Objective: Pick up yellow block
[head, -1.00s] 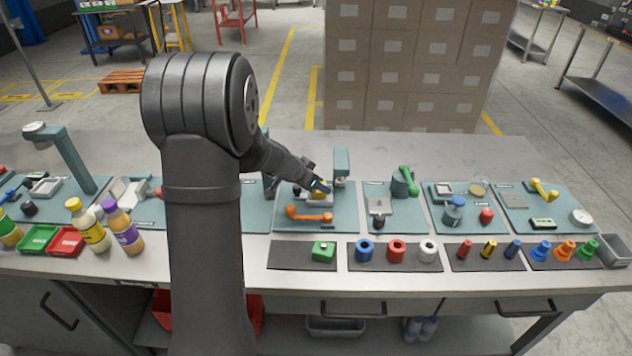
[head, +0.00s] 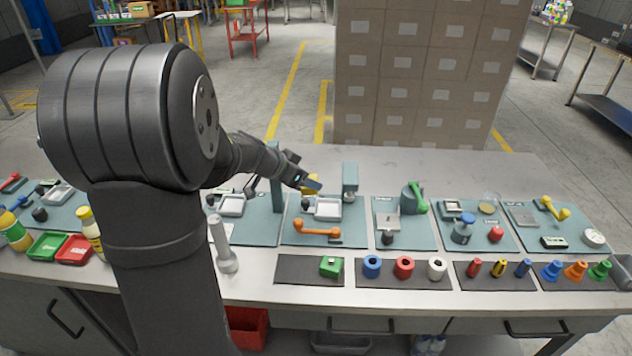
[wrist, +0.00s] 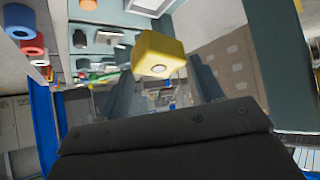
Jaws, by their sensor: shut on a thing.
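The yellow block (head: 311,181) is small in the head view, partly hidden by my gripper (head: 312,186). In the wrist view the yellow block (wrist: 158,54) is large, with a round mark on its face. My gripper is shut on it, with a dark finger on each side (wrist: 160,85). The block is held in the air, apart from the white tray (head: 326,210) on the teal mat below.
An orange handle (head: 318,230) lies in front of the tray, and a teal post (head: 350,182) stands right of it. Stacked cartons (head: 425,80) stand behind the bench.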

